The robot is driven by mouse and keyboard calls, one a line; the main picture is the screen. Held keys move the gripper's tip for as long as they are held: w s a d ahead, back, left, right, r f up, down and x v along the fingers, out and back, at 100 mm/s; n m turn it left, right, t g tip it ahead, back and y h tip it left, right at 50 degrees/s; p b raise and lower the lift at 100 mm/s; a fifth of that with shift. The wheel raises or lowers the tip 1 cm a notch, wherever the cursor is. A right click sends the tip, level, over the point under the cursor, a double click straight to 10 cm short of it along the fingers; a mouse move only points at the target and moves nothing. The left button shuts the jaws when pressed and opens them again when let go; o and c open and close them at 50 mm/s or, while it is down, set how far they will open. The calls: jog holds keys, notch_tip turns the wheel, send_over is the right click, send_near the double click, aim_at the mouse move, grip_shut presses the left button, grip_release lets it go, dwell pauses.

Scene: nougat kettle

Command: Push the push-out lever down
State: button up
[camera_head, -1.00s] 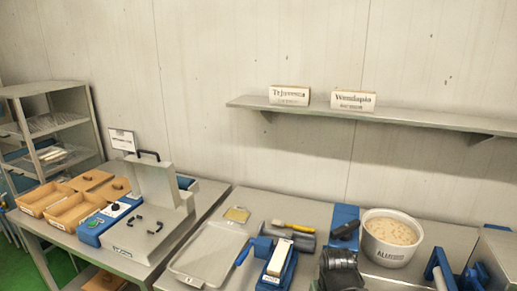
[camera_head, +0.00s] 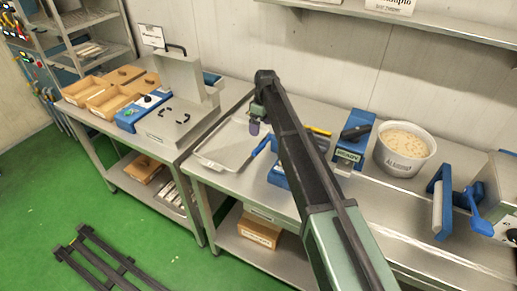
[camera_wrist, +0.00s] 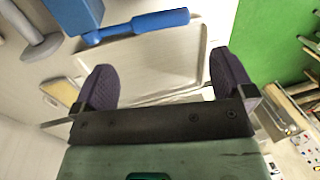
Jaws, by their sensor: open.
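My gripper (camera_head: 255,122) hangs over the grey tray (camera_head: 222,155); in the wrist view its two purple-padded fingers (camera_wrist: 167,85) are wide apart with nothing between them. A blue handle (camera_head: 261,146) lies at the tray's right edge, and shows ahead of the fingers in the wrist view (camera_wrist: 137,26). A blue lever-like part (camera_head: 478,208) sticks out beside the grey box at the far right, well away from my gripper. No label shows which part is the push-out lever. My forearm hides part of the blue fixture (camera_head: 278,175) right of the tray.
A blue stand (camera_head: 350,151) and a white tub (camera_head: 404,166) stand right of my arm. A blue upright plate (camera_head: 441,200) is near the right edge. On the left bench are a grey machine (camera_head: 172,122) and wooden boxes (camera_head: 103,100). The green floor (camera_head: 120,195) is partly open.

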aim_at(259, 147)
jog(key=f+b, duration=0.3)
jog(key=s+f+b, duration=0.1)
jog(key=f+b, duration=0.2)
jog(key=f, duration=0.1)
jog(key=f+b, duration=0.3)
jog(key=shift+s+a+f+b, duration=0.2)
jog(key=shift+s+a+b, duration=0.1)
jog(key=shift+s, duration=0.05)
jog(key=shift+r, duration=0.1)
